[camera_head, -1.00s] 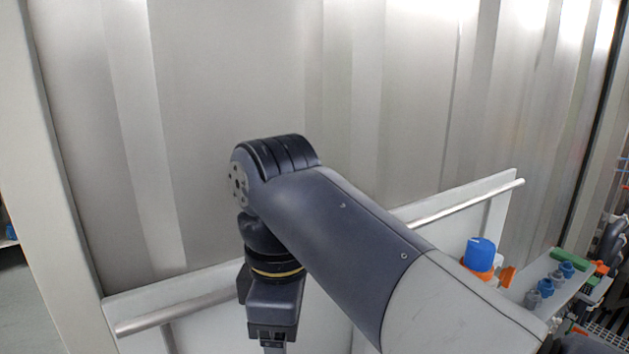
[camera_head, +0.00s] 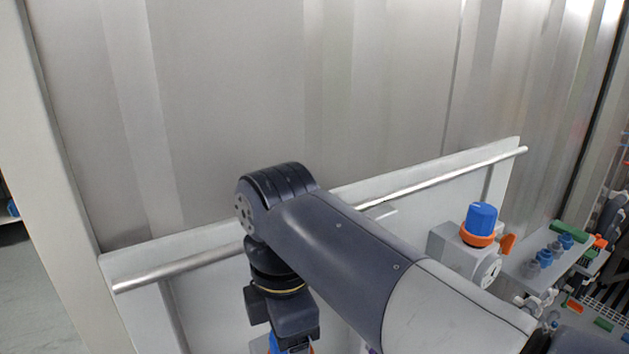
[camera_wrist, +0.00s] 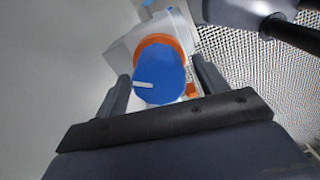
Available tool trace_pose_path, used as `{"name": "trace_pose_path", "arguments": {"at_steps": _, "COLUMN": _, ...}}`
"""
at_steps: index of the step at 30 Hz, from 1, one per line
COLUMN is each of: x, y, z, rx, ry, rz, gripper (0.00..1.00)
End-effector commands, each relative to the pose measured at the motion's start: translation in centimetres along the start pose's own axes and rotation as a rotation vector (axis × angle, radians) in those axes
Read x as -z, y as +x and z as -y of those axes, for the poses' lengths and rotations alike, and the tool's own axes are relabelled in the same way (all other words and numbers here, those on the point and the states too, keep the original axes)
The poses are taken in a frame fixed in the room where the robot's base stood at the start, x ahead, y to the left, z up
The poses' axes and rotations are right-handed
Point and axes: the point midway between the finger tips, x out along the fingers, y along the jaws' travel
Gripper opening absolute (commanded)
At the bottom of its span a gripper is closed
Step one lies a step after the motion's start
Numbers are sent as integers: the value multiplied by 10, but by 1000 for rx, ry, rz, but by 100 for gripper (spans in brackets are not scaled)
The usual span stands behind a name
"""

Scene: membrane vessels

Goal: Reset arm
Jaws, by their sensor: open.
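My gripper (camera_head: 284,322) hangs pointing down from my arm near the bottom of the head view, in front of the rail. The wrist view shows my gripper (camera_wrist: 160,68) open, with one finger on each side of a blue knob (camera_wrist: 158,78). The knob has a white mark and an orange collar (camera_wrist: 165,42). I cannot tell whether the fingers touch it. In the head view, a bit of blue and orange shows under my gripper, mostly hidden and cut by the frame edge.
A metal rail (camera_head: 425,187) runs along a pale panel before a ribbed metal wall (camera_head: 240,90). Another blue knob (camera_head: 481,217) with an orange collar stands to the right. Beyond it a pale ledge holds several small blue and grey fittings (camera_head: 554,250).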

Motion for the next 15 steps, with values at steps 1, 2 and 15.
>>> {"name": "trace_pose_path", "arguments": {"at_steps": 1, "x": 0, "y": 2, "z": 0, "rx": -1, "ry": -39, "rz": 0, "gripper": 69}}
{"name": "trace_pose_path", "arguments": {"at_steps": 2, "x": 0, "y": 2, "z": 0, "rx": 0, "ry": -64, "rz": 0, "gripper": 69}}
{"name": "trace_pose_path", "arguments": {"at_steps": 15, "x": 0, "y": 3, "z": 2, "rx": 0, "ry": -427, "rz": 0, "gripper": 69}}
